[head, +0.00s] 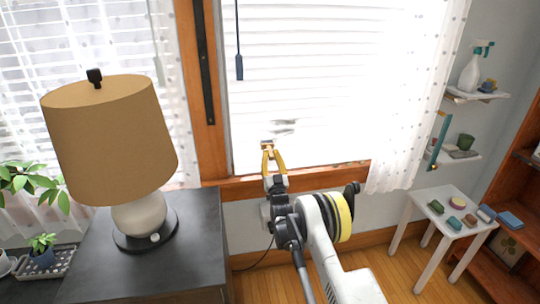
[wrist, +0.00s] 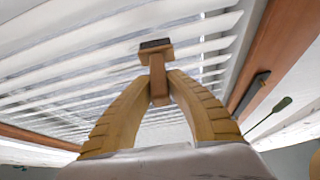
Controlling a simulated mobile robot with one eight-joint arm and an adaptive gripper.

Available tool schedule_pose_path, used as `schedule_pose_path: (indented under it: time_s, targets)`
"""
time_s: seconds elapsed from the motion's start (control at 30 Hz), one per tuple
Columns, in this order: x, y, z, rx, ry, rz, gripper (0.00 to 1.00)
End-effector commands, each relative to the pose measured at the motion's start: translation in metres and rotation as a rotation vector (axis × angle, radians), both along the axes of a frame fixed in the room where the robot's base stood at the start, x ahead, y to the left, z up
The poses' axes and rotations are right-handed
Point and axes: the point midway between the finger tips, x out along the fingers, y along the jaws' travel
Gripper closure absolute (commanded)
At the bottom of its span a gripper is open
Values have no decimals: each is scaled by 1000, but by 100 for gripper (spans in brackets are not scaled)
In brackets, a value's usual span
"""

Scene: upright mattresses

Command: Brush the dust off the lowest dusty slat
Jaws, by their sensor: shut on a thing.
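My gripper (head: 268,155) is raised in front of the right window's white blind (head: 300,70). Its two yellow fingers are shut on a small wooden brush (head: 267,144). In the wrist view the fingers (wrist: 160,88) clasp the brush's handle, and its dark-tipped head (wrist: 156,45) points up toward the blind's slats (wrist: 60,95). A grey smudged patch (head: 284,124) shows on the slats just above and right of the brush. I cannot tell from these views whether the brush touches a slat, or which dusty slat is lowest.
A tan-shaded lamp (head: 112,140) stands on a dark cabinet (head: 190,250) at left. A wooden window frame (head: 207,90) runs beside the blind, with a dark wand (head: 239,66) hanging near it. A small white table (head: 440,203) with several items stands at right.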

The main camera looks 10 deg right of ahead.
Motion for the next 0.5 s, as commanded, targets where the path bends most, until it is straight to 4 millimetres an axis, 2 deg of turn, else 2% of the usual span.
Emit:
schedule_pose_path:
  time_s: [0.1,0.37,0.5]
  targets:
    - [0,-15,0,-1,0,-3,100]
    - [0,-31,0,0,0,-2,100]
    - [1,-46,0,-2,0,-3,100]
